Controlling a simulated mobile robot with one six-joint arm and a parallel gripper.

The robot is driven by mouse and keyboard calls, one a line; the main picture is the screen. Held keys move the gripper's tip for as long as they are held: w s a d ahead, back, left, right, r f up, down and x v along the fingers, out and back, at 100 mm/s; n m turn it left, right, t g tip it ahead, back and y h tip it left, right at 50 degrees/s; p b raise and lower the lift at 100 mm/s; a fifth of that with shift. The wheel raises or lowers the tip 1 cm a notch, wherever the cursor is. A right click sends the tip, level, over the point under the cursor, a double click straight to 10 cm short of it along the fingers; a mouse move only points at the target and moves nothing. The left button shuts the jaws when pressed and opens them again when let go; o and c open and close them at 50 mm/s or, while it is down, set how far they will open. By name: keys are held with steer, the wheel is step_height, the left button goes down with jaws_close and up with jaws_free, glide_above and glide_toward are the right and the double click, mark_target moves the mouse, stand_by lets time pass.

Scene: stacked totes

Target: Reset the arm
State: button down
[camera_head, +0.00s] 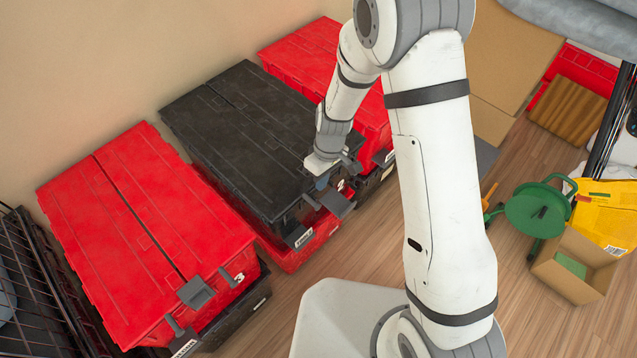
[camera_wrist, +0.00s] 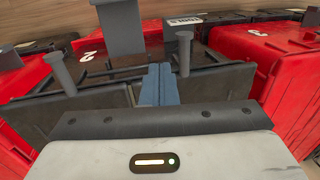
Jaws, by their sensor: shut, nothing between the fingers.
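My arm rises in front of the stacked totes in the head view. My gripper (camera_head: 322,182) is at the front end of the black-lidded tote (camera_head: 240,135), which sits on a red tote (camera_head: 298,250). In the wrist view my gripper (camera_wrist: 159,84) shows as two blue-grey fingers pressed together, with nothing between them. Dark tote parts and grey latch pieces (camera_wrist: 121,28) lie beyond the fingers. I cannot tell whether the fingers touch the tote.
A red-lidded tote (camera_head: 150,225) stands on a black one at the left; another red-lidded tote (camera_head: 310,60) stands behind. A black wire rack (camera_head: 35,280) is at far left. A green reel (camera_head: 537,212) and an open cardboard box (camera_head: 572,268) stand on the wooden floor at right.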

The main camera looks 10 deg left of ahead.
steer(key=w+d+r+b, duration=0.1)
steer(key=w+d+r, duration=0.1)
steer(key=w+d, duration=0.3)
steer(key=w, duration=0.3)
steer(key=shift+d, duration=0.2)
steer(key=shift+w+r, duration=0.1)
steer(key=shift+r, duration=0.1)
steer(key=s+d+r+m+t+p, duration=0.1)
steer(key=s+d+r+m, duration=0.15)
steer(key=r, duration=0.45)
steer(key=s+d+r+m+p, duration=0.1)
steer(key=s+d+r+p, duration=0.1)
steer(key=d+r, duration=0.35)
steer(key=s+d+r+m+t+p, duration=0.1)
steer(key=s+d+r+m, duration=0.1)
steer(key=r, duration=0.7)
steer(key=s+d+r+m+t+p, duration=0.1)
steer(key=s+d+r+m, duration=0.2)
steer(key=s, duration=0.4)
steer(key=s+d+r+m+t+h+p, duration=0.1)
steer(key=s+d+r+m+p, duration=0.1)
steer(key=s+d+r, duration=0.3)
steer(key=shift+s+r+m, duration=0.45)
steer(key=shift+s+r, duration=0.8)
steer(key=shift+r, duration=0.4)
steer(key=shift+d, duration=0.1)
